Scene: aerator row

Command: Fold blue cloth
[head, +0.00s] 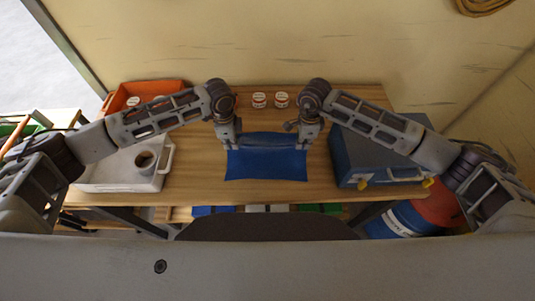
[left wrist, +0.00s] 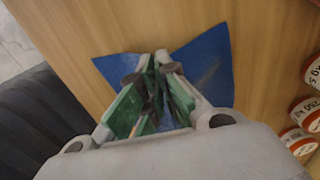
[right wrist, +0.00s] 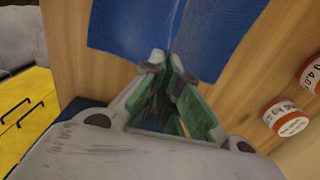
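The blue cloth (head: 266,166) lies on the wooden table, its front part flat and its back part bunched up between my grippers. My left gripper (head: 230,147) is at the cloth's back left corner. In the left wrist view its fingertips are together on the cloth (left wrist: 205,68), which dips in a notch there. My right gripper (head: 303,146) is at the back right corner. In the right wrist view its fingertips meet on the cloth (right wrist: 205,30), with a crease running from them. The part of the cloth behind the fingers is hidden.
A white bin (head: 120,178) with a round item and an orange bin (head: 117,100) stand left. A blue-grey case (head: 370,165) is at right. Bare wood (head: 200,185) lies around the cloth.

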